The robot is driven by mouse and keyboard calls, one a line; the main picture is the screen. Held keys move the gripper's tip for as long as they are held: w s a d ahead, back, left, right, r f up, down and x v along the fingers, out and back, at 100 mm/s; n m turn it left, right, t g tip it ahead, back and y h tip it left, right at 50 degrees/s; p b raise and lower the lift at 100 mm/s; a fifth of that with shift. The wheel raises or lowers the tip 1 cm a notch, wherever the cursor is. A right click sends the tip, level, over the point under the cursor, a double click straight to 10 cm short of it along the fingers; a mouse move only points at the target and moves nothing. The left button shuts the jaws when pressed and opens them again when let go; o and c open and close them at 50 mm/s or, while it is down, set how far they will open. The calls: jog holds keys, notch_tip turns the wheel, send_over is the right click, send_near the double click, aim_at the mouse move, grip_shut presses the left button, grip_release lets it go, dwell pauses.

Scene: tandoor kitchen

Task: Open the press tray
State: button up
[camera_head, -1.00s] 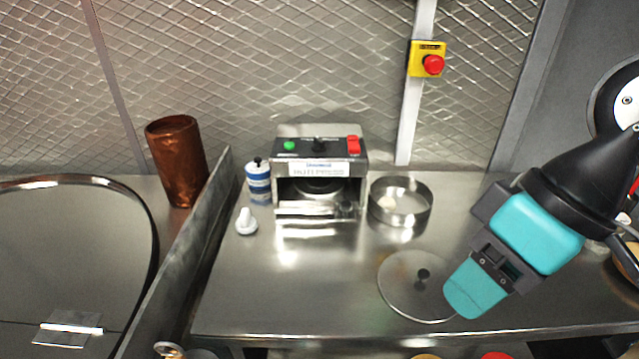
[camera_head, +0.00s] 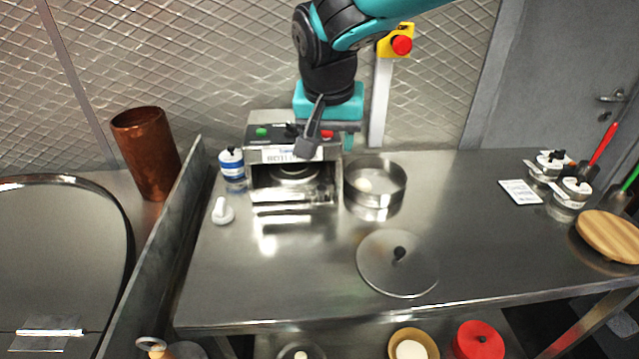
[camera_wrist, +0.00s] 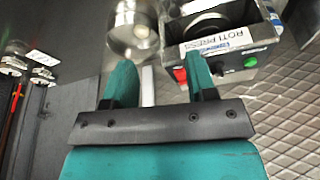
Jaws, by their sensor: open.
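The roti press (camera_head: 254,155) is a steel box with a dark control panel, standing on the counter by the back wall. Its tray (camera_head: 295,196) is a steel slab with a front bar, low in the open front. It looks flush with the housing. My gripper (camera_head: 329,143) is open and empty, pointing down over the right part of the press's top and hiding some of the panel. In the wrist view the fingers (camera_wrist: 161,80) are apart, and the press (camera_wrist: 228,48) shows beyond them at upper right; its tray is not clear there.
A blue-white jar (camera_head: 232,168) and a white stamp-like tool (camera_head: 222,211) are at left. The counter in front of the press is clear.

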jog(key=w+a+f+m, duration=0.1)
jog(key=w+a+m, duration=0.1)
jog(key=w+a, duration=0.1)
jog(key=p, duration=0.4)
send_near(321, 188)
jog(key=shift+h, duration=0.4)
jog(key=x, duration=0.9)
jog(key=shift+a, duration=0.3)
jog(key=shift+c, duration=0.5)
